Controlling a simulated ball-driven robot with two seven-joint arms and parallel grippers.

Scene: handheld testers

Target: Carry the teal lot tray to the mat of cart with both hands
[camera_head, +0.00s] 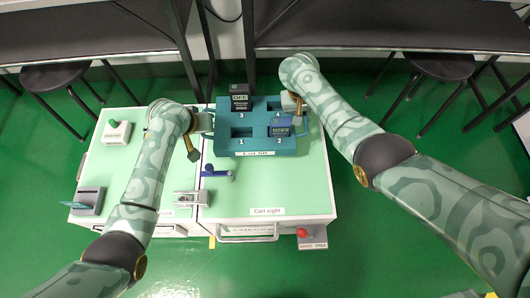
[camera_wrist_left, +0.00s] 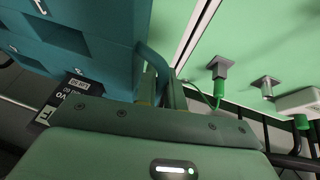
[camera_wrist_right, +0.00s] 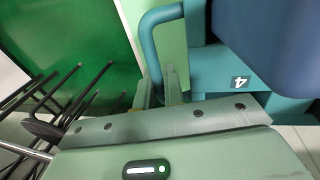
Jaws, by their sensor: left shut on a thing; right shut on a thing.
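The teal lot tray (camera_head: 238,147) is at the far part of the right cart, with numbered slots and a handle on each side. A black tester (camera_head: 241,98) stands in slot 3 and a blue tester (camera_head: 281,127) in slot 2; slots 1 and 4 look empty. My left gripper (camera_head: 207,124) is shut on the tray's left handle, also seen in the left wrist view (camera_wrist_left: 153,62). My right gripper (camera_head: 293,103) is shut on its right handle, clear in the right wrist view (camera_wrist_right: 150,42). I cannot tell whether the tray touches the pale green mat (camera_head: 265,190).
On the left cart are a device with a green knob (camera_head: 117,131), a grey slotted device (camera_head: 88,200) and a metal fixture (camera_head: 188,198). A blue handled part (camera_head: 214,171) lies near the seam. A red-button box (camera_head: 306,235) is at the front. The right cart's front is clear.

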